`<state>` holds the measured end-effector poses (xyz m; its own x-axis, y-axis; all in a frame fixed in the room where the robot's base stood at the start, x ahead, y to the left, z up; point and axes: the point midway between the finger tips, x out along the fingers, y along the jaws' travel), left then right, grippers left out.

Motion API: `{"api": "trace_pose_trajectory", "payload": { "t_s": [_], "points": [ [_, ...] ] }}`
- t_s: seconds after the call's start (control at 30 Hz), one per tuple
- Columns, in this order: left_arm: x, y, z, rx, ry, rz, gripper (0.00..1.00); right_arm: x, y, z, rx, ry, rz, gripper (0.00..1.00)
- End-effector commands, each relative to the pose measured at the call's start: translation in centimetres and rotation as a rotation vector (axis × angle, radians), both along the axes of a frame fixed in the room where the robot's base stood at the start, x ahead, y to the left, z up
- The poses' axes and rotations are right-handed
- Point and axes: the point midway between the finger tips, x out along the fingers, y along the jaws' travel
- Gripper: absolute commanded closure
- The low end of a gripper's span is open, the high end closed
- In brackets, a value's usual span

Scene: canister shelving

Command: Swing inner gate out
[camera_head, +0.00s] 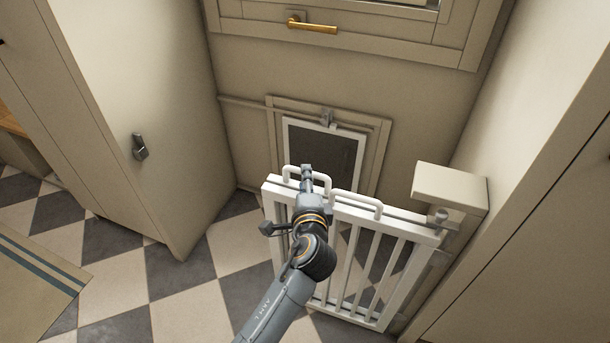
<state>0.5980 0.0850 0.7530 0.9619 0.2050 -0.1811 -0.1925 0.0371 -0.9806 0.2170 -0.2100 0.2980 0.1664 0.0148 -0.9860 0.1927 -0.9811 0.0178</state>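A white slatted gate (396,233) stands upright, attached at its right end to a cream post (452,187). Two white loop handles rise from its top rail: a left handle (322,181) and a right handle (357,202). My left gripper (307,172) is at the left handle, over the gate's top left part. Its fingers overlap the handle in the picture; whether they are closed around it or only beside it cannot be made out. My arm hides several slats on the left side. My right gripper is not in view.
Behind the gate, a wall holds a white-framed dark flap (320,150) with a small latch (326,117). A tall cabinet (140,100) stands at left and a wall at right. Checkered floor (170,270) is clear left of the gate; a striped rug (35,290) lies farther left.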

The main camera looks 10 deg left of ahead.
Motion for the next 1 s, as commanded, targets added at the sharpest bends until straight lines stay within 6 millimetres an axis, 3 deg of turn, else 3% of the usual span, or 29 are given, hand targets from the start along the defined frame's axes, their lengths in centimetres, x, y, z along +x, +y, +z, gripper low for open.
{"api": "trace_pose_trajectory", "payload": {
  "t_s": [0.2, 0.4, 0.6, 1.0],
  "points": [
    [-4.8, -1.0, 0.7, -0.003, 0.005, 0.000, 0.63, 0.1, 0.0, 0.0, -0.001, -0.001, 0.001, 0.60],
    [-7.8, -1.7, 1.3, -0.002, 0.004, 0.000, 0.63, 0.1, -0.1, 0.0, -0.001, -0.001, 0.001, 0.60],
    [-8.8, -1.8, 1.5, 0.000, 0.003, 0.001, 0.63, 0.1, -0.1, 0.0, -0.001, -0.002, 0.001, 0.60],
    [-8.8, -1.9, 1.5, -0.001, 0.003, 0.000, 0.63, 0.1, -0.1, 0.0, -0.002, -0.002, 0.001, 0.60]
  ]
}}
